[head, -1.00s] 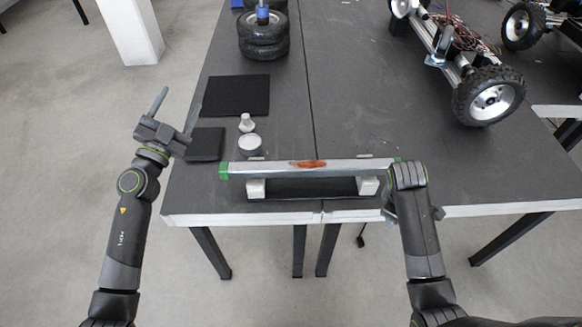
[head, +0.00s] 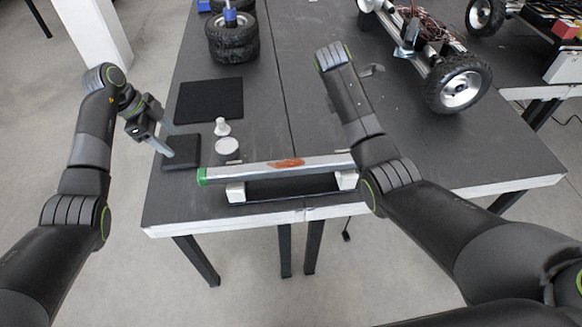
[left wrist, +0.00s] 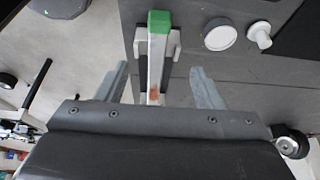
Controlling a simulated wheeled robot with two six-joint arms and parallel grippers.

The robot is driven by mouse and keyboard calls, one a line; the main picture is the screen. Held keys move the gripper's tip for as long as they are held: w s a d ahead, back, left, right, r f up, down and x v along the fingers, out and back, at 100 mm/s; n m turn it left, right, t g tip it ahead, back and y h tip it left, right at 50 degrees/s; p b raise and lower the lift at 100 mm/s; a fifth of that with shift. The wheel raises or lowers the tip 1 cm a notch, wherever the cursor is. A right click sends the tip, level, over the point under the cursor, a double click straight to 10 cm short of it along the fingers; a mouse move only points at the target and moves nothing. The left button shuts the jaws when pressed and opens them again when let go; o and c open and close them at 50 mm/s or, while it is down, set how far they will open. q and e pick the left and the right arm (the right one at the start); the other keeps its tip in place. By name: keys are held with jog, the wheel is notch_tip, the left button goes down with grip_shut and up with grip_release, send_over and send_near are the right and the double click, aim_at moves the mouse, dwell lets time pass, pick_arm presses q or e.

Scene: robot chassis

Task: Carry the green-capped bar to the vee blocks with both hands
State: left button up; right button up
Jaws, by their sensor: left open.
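The bar (head: 265,168) is a long silver bar with a red-brown patch and a green cap (head: 202,177) on its left end. My left gripper (head: 169,140) is open and empty, above and left of the capped end. In the left wrist view the bar (left wrist: 155,55) and cap (left wrist: 159,22) show beyond and between the spread fingers.
A white dish (head: 227,146) and small white knob (head: 222,128) stand behind the bar. Dark pads (head: 181,152) (head: 211,99) lie at left. Wheels (head: 232,40) are stacked farther back, and a wheeled chassis (head: 432,65) stands at back right. The table's front edge is close.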

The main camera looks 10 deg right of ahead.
aim_at(207, 171)
dwell(0.3)
pick_arm(q)
jog(key=x, duration=1.7)
jog(key=shift+f, duration=0.25)
pick_arm(e)
jog(key=x, duration=1.7)
jog(key=shift+d+f, duration=0.1)
pick_arm(q)
grip_shut()
pick_arm(e)
grip_shut()
pick_arm(q)
jog(key=shift+w+r, duration=0.2)
pick_arm(e)
jog(key=shift+w, duration=0.25)
